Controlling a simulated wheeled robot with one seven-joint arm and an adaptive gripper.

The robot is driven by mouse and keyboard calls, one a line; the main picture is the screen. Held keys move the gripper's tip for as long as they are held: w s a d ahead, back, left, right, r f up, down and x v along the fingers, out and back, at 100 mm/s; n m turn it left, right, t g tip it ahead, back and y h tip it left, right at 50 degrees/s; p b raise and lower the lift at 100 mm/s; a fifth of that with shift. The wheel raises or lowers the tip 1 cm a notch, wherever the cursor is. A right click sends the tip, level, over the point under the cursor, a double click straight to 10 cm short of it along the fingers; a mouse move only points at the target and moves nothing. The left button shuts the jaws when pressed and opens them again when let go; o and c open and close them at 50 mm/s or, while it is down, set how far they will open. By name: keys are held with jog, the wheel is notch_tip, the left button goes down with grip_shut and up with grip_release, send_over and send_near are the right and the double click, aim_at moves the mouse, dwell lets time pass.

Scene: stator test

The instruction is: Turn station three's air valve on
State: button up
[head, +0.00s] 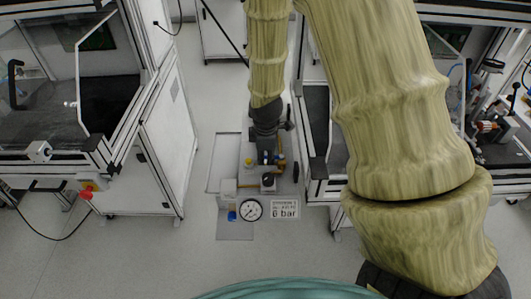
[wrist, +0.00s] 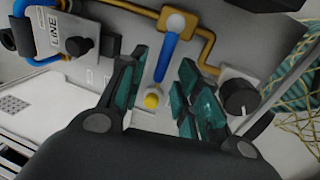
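The air valve shows in the wrist view as a blue lever (wrist: 164,58) on a round pale pivot, fitted to brass-coloured piping. The lever points from the pivot down toward my gripper. My gripper (wrist: 163,75) is open, its teal finger pads on either side of the lever, with visible gaps. I cannot tell how deep the lever sits between them. In the head view my gripper (head: 268,128) hangs over the station panel and hides part of it. A round gauge (head: 251,210) stands beside a sign (head: 285,210) reading "0 bar"; its smaller text is blurred.
A yellow knob (wrist: 152,101) lies close below the lever, between the fingers. A black dial (wrist: 238,97) is to the right. A grey "LINE" unit (wrist: 75,35) with a black knob is at upper left. White machine cabinets (head: 150,150) flank the panel; floor between is open.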

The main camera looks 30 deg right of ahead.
grip_shut()
jog(key=m+p, duration=0.1)
jog(key=w+d+m+p, duration=0.1)
jog(key=m, duration=0.1)
jog(key=shift+w+r+p, duration=0.15)
jog(key=shift+w+p, duration=0.05)
jog(key=shift+p, duration=0.15)
jog(key=m, duration=0.1)
jog(key=w+d+m+p, duration=0.1)
jog(key=m, duration=0.1)
jog(key=m+g+p, duration=0.1)
jog(key=m, duration=0.1)
jog(key=shift+w+d+h, duration=0.15)
jog(key=shift+d+h, duration=0.25)
jog(key=d+m+p, duration=0.1)
jog(key=m, duration=0.1)
jog(key=d+m+g+p, duration=0.1)
jog(key=m, duration=0.1)
jog(key=shift+w, duration=0.2)
jog(key=m, duration=0.2)
jog(key=d+m+p, duration=0.1)
jog(key=m, duration=0.1)
jog(key=d+m, duration=0.1)
jog(key=shift+s+d+m+g+p, duration=0.2)
jog(key=shift+s+m+g+p, duration=0.1)
jog(key=shift+m+g, duration=0.1)
jog(key=shift+d, duration=0.1)
